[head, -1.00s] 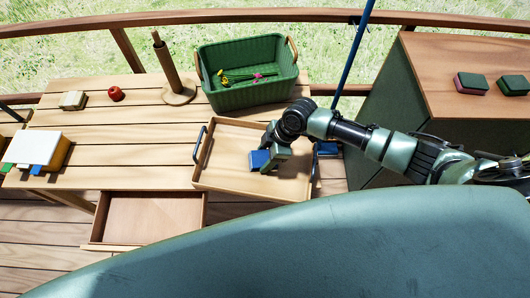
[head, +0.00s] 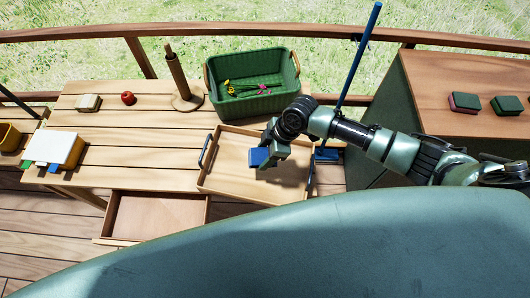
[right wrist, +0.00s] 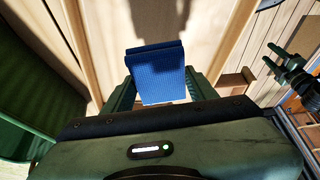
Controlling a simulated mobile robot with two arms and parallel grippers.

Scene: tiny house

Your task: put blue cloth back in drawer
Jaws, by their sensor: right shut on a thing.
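The blue cloth (head: 259,157) is a small folded block. My right gripper (head: 270,160) is shut on it, above the wooden tray (head: 225,168) with dark handles on the table. In the right wrist view the cloth (right wrist: 160,75) sits between the two fingers of the gripper (right wrist: 158,92). I cannot tell whether the cloth touches the tray floor. The drawer (head: 155,217) is pulled open below the table's front edge and looks empty.
A second blue item (head: 327,154) lies right of the tray. A green basket (head: 252,105) with flowers, a wooden post stand (head: 178,75) and a red apple (head: 128,98) stand behind. A wooden-topped cabinet (head: 450,75) is at right. The table's left middle is clear.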

